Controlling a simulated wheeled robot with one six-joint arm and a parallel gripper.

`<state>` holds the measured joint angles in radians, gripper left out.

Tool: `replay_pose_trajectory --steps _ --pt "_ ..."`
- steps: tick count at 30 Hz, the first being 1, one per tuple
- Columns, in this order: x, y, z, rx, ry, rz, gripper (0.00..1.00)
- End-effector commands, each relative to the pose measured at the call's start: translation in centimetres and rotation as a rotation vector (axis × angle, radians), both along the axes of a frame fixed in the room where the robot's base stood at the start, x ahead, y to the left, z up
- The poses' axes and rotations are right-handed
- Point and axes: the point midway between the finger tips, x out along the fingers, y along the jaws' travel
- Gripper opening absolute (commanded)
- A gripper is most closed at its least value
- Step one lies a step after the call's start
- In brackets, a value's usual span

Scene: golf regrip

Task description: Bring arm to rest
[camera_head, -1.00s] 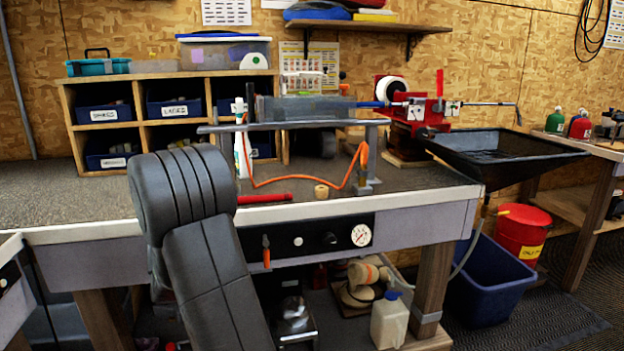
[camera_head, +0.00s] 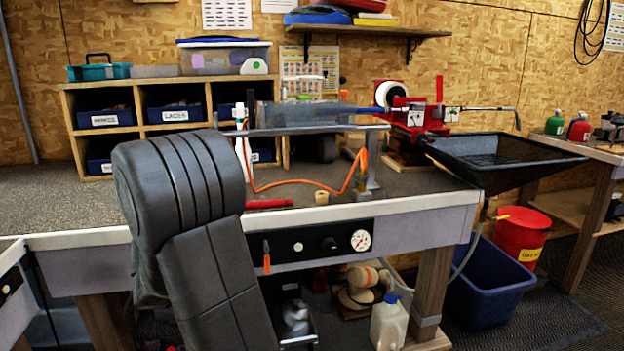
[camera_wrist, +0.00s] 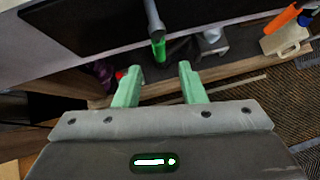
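My gripper (camera_wrist: 160,85) shows in the wrist view with two green fingers standing apart. Nothing is visible between the fingertips. It hangs over the front of the workbench, facing the lower shelf and the dark front panel. In the head view my dark arm rises at the left front of the workbench (camera_head: 400,209), and my gripper is hidden there. A golf club (camera_head: 468,109) is held in the red vise (camera_head: 432,118) at the back right of the bench.
A black tray (camera_head: 530,165) juts from the bench's right end, above a blue bin (camera_head: 490,290) and a red bucket (camera_head: 522,232). A white bottle (camera_head: 243,165), an orange hose (camera_head: 295,183) and a red tube (camera_head: 268,204) are on the bench.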

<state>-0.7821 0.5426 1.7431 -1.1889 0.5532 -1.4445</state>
Motion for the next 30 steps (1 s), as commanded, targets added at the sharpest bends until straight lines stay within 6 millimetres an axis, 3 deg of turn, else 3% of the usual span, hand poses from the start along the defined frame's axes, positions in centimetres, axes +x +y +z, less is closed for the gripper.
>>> replay_pose_trajectory --steps 12,21,30 --pt "5.8 0.1 -6.0 0.001 0.0 -0.002 0.37" --pt "5.5 0.9 -5.6 0.135 0.031 0.001 0.37" --pt "5.5 1.0 -5.5 0.147 0.035 0.0 0.37"
